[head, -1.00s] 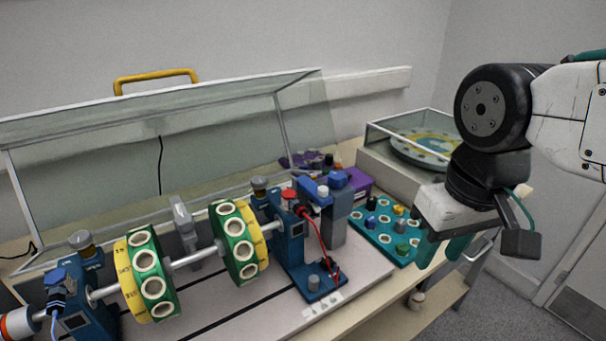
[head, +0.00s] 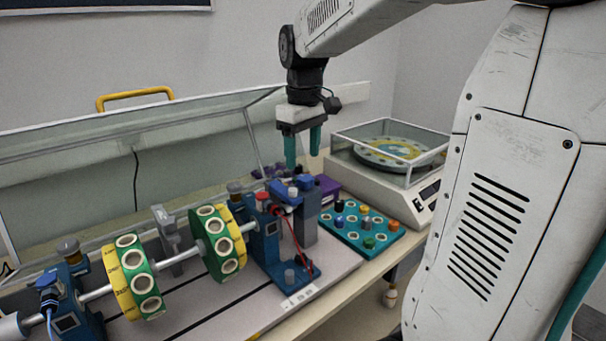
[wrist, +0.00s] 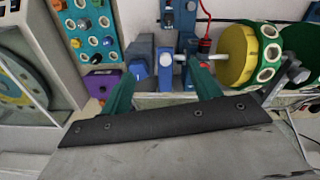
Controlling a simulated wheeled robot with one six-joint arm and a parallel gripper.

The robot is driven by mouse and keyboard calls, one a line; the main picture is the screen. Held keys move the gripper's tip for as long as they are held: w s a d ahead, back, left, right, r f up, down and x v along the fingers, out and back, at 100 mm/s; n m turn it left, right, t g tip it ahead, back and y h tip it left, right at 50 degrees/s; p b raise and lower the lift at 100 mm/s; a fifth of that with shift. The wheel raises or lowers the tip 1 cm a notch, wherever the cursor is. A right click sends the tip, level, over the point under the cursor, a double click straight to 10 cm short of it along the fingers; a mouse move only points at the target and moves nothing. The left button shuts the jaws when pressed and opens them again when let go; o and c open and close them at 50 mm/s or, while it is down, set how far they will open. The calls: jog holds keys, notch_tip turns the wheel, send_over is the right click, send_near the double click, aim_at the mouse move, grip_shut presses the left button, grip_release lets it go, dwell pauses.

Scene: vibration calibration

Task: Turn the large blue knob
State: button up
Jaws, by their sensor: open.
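The large blue knob (head: 307,182) sits on top of a grey post beside the blue bearing stand of the rotor rig. In the wrist view the blue knob (wrist: 138,69) shows close to the left finger. My gripper (head: 303,160) hangs above the knob with its teal fingers pointing down. The fingers are open and empty, apart from the knob. In the wrist view my gripper (wrist: 160,72) has the knob and a silver-topped knob (wrist: 166,59) in the gap between its fingers. The exact height above the knob is hard to tell.
The rotor shaft with green and yellow discs (head: 213,245) stands to the left. A teal board with small knobs (head: 353,235) lies to the right, with a glass-covered turntable (head: 385,152) behind it. A purple box (head: 328,190) and a red cable (head: 292,232) are near the post.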

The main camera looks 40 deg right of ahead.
send_over(307, 178)
jog(key=shift+s+a+f+n, duration=0.1)
jog(key=shift+f+n, duration=0.2)
jog(key=shift+f, duration=0.7)
notch_tip(307, 178, down, 7)
jog(key=shift+f, duration=0.15)
jog(key=c, duration=1)
